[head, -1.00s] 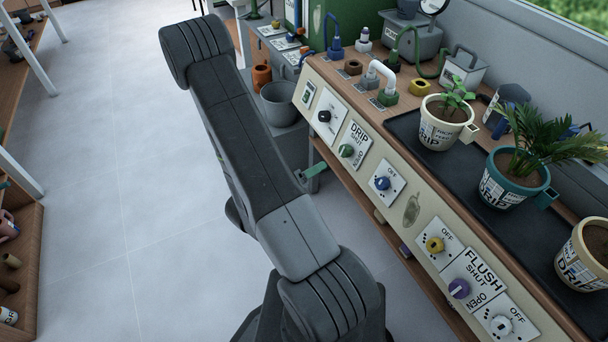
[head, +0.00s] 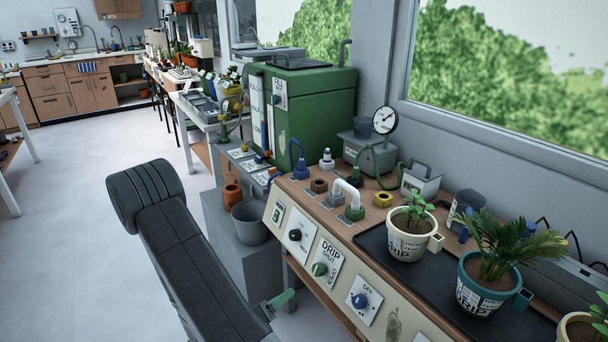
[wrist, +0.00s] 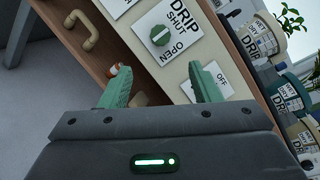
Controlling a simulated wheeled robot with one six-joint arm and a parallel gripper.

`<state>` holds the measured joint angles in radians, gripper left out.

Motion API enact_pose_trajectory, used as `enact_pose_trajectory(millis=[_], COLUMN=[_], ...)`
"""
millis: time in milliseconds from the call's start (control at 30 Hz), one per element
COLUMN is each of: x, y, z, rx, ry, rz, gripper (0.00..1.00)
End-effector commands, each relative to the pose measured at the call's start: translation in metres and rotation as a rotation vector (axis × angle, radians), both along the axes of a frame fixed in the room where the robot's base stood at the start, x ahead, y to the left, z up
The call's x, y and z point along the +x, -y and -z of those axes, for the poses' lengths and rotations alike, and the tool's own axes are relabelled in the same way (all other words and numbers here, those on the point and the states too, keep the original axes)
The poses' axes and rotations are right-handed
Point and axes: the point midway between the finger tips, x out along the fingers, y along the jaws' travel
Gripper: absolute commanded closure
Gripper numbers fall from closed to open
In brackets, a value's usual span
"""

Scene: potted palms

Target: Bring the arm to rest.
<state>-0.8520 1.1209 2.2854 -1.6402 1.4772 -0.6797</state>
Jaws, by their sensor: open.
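My arm (head: 185,255) reaches from the bottom of the head view up to a bent joint, on the floor side of the bench. My gripper shows in the wrist view (wrist: 158,78) with its two green fingers apart and nothing between them. It faces the bench front, near the DRIP panel (wrist: 178,32) with its green knob (wrist: 160,35). In the head view one green fingertip (head: 281,299) shows just in front of the bench, below the DRIP knob (head: 319,269). The rest of the gripper is hidden behind my arm.
The bench (head: 290,187) carries potted plants, including a cream pot (head: 405,246) and a teal pot (head: 480,292) on a black mat (head: 372,240). A grey bucket (head: 249,224) and a green cabinet (head: 325,108) stand beyond. The floor (head: 75,200) on the left is open.

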Motion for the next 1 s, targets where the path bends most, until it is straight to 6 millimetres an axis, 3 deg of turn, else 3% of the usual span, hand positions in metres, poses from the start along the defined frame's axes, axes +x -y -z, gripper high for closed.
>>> enact_pose_trajectory(millis=[1000], x=[0.071], y=[0.058], z=[0.010], rx=[0.002], ry=[0.002], rz=[0.004], gripper=[0.43])
